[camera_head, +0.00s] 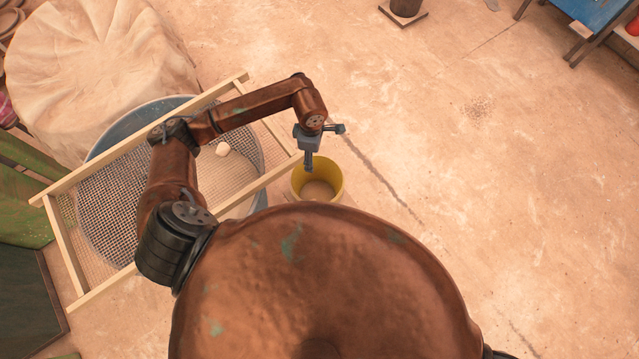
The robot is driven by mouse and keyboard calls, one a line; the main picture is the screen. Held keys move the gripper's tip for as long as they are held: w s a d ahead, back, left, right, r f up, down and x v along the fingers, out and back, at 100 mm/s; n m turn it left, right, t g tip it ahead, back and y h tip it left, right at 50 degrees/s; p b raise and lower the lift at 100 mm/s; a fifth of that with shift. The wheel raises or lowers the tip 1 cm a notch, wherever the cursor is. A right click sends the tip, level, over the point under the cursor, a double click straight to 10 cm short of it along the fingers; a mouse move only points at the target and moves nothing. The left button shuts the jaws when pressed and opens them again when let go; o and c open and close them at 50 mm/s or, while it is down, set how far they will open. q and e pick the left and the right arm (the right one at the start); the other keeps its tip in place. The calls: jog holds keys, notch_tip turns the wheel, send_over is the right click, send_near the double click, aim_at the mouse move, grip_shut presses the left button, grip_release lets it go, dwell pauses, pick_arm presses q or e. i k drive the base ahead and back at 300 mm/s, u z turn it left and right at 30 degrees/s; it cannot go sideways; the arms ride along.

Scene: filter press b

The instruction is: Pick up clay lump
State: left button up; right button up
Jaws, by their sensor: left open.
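The sieve rests across a round blue-grey tub (135,124). The bucket's inside shows a tan bottom. My right gripper is not in view.
A large cloth-covered round thing (95,65) stands at the upper left. Green panels (22,205) stand at the left edge. A blue table (598,12) is at the upper right, and a dark post on a base (404,12) is at the top. The floor on the right is clear.

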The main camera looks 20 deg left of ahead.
aim_at(222, 150)
jog(key=k, duration=1.5)
